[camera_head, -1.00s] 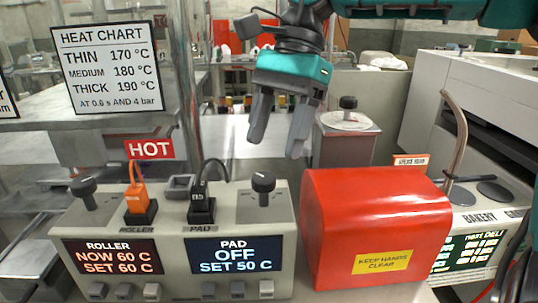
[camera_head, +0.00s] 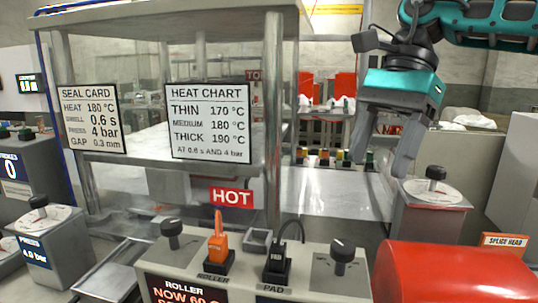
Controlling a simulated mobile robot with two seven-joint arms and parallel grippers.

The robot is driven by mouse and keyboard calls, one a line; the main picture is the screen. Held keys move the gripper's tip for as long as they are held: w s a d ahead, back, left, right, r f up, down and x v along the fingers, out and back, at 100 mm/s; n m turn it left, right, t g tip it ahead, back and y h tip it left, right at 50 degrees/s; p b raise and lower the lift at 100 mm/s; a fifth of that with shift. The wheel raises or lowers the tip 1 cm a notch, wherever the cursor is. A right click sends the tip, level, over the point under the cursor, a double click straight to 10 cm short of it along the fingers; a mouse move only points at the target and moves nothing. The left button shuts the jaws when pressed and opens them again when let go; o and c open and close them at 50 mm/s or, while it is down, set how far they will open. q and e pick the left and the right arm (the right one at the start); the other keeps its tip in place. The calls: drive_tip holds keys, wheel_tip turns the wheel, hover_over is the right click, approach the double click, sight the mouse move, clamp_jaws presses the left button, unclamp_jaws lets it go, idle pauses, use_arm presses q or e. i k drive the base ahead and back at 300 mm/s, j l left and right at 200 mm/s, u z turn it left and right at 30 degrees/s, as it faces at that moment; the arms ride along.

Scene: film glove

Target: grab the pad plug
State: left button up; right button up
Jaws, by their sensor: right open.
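The pad plug (camera_head: 277,258) is black with a black cord looping up from its top. It sits in a black socket behind the PAD label on the grey control box (camera_head: 318,284). An orange plug (camera_head: 218,243) stands in the roller socket to its left. My right gripper (camera_head: 388,160) is open and empty, pointing down, above and to the right of the pad plug and well apart from it. My left gripper is not in view.
A black knob (camera_head: 342,252) stands right of the pad plug, another left of the orange plug. A red cover (camera_head: 455,272) is at the lower right. A dial box (camera_head: 432,205) stands behind it. A HOT sign (camera_head: 232,197) and a heat chart (camera_head: 210,122) are behind the control box.

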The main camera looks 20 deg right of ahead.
sight(277, 254)
drive_tip(key=k, duration=1)
